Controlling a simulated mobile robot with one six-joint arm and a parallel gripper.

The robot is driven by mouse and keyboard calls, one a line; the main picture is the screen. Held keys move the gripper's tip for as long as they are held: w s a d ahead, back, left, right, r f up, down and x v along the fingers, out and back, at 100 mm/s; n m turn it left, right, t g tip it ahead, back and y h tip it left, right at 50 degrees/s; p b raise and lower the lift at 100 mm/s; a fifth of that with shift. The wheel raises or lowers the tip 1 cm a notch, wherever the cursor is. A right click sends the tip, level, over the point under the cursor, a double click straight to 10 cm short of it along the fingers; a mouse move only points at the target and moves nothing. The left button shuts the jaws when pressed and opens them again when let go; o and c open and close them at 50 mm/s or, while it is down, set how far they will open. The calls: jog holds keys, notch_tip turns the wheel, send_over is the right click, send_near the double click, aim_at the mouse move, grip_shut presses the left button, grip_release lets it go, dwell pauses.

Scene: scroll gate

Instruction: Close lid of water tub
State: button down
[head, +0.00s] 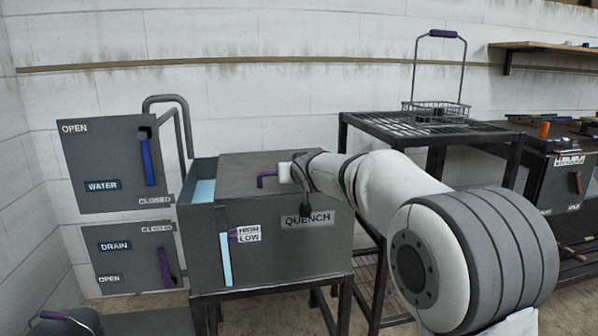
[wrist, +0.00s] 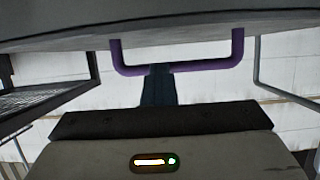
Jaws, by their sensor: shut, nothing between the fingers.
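The grey water tub (head: 270,245), marked QUENCH, stands on a dark frame. Its flat grey lid (head: 240,160) covers most of the top; blue water (head: 203,191) shows in the opening at the left. A purple handle (head: 266,180) shows beside my gripper (head: 287,173) in the head view. In the wrist view the purple U-shaped handle (wrist: 175,68) hangs from a grey panel across the top. My gripper (wrist: 157,88) is shut and empty, its dark fingers overlapping the handle's bar. I cannot tell whether they touch it.
The WATER panel (head: 115,165) and DRAIN panel (head: 135,258), each with a lever, are left of the tub. A black rack (head: 430,130) with a wire basket (head: 435,111) stands to the right. A bucket (head: 65,322) is at the lower left.

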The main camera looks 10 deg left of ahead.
jog(key=r+p, duration=0.3)
jog(key=shift+s+r, duration=0.25)
jog(key=shift+s, duration=0.05)
jog(key=s+d+f+b, duration=0.3)
jog(key=s+f+b, duration=0.25)
jog(key=s, duration=0.25)
jog(key=s+d+r+m+g+h+p, duration=0.1)
jog(key=s+d+r+g+h+p, duration=0.1)
jog(key=s+d+r+p, duration=0.55)
jog(key=s+d+r+m+g+h+p, duration=0.25)
jog(key=s+d+r+p, duration=0.2)
jog(key=d+p, duration=0.6)
jog(key=s+d+r+g+p, duration=0.2)
jog(key=s+r+g+p, duration=0.1)
jog(key=s+p, duration=0.7)
jog(key=s+d+r+g+p, duration=0.3)
jog(key=s+p, duration=0.7)
jog(key=s, duration=0.1)
jog(key=shift+s+d+r, duration=0.35)
jog(key=shift+s, duration=0.05)
